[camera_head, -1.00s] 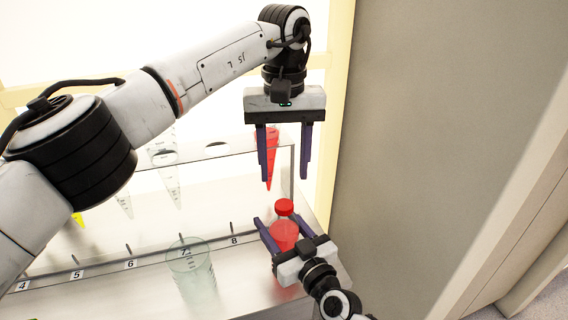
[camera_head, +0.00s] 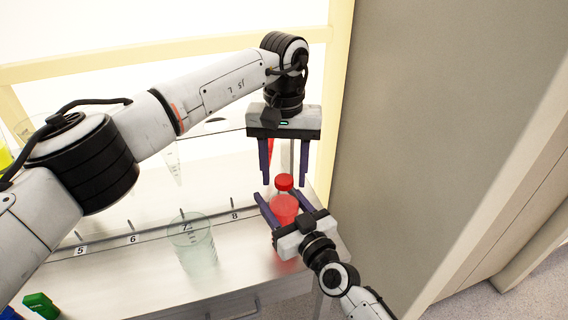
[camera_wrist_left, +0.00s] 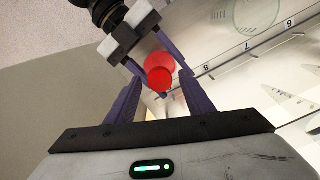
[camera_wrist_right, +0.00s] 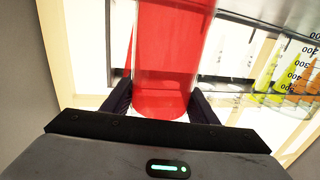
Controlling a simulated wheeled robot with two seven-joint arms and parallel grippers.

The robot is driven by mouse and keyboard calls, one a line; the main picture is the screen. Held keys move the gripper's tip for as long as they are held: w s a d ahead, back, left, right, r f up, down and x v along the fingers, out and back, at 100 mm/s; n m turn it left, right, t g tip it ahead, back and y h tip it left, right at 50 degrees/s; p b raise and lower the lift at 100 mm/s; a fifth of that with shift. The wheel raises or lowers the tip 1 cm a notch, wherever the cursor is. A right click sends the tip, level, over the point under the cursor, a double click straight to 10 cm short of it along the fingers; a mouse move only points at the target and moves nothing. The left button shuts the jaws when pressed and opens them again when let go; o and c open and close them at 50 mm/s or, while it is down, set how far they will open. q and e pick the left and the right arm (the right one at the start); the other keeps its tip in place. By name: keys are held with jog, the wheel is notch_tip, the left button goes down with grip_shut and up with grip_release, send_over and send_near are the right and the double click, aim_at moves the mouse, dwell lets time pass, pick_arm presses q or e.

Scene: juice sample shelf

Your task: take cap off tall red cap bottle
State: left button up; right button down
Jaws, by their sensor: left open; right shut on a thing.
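The tall red cap bottle (camera_head: 284,208) is a clear bottle with red contents, standing upright at the right end of the shelf front. Its red cap (camera_head: 284,182) is on top, and it also shows in the left wrist view (camera_wrist_left: 159,80). My right gripper (camera_head: 276,213) is shut on the bottle's body from the front right; the right wrist view shows the red body (camera_wrist_right: 165,60) between its fingers.
A clear empty beaker (camera_head: 192,245) stands left of the bottle by mark 7. Clear conical tubes (camera_head: 173,162) hang in the rack behind. A grey wall (camera_head: 430,130) closes off the right side. Green and blue items (camera_head: 40,304) lie at the lower left.

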pick_arm(q)
jog(key=c, duration=1.1)
jog(key=shift+c, duration=0.2)
